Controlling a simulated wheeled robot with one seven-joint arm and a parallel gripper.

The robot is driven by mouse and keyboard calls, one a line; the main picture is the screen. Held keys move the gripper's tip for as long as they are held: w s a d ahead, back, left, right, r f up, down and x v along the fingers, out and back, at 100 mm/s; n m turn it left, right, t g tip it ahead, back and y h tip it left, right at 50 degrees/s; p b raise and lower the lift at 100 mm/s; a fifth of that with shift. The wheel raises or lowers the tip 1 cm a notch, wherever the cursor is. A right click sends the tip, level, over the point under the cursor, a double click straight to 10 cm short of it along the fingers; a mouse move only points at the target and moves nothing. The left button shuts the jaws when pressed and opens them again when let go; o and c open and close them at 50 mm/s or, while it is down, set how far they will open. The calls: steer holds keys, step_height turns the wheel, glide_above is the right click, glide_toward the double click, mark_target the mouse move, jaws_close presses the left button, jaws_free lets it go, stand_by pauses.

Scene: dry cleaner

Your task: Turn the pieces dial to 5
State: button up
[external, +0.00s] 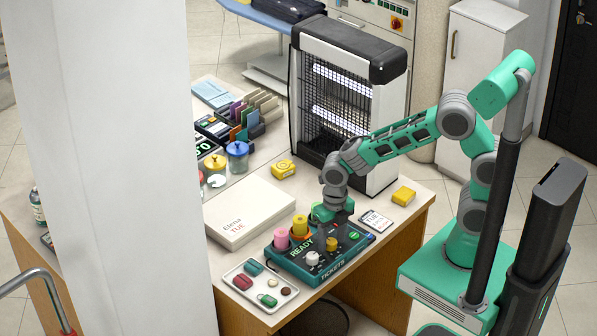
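The teal ticket machine (292,268), marked TICKETS, stands near the front edge of the counter. Its display reads READY. A white dial (312,259) and a yellow dial (332,244) sit on its top face. Their labels and settings are too small to read, so I cannot tell which is the pieces dial. My gripper (338,218) points down over the back right of the machine, behind the yellow dial. Its fingertips are dark and small, and I cannot tell whether they are open or touch anything.
Pink (281,239) and yellow (300,225) cylinders stand at the machine's back. A white box (246,212) lies behind left, and a tray of small items (249,297) in front left. A card (376,221) lies at right. A tall lamp unit (385,115) stands behind my arm.

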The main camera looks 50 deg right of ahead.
jaws_close()
stand_by(0.3)
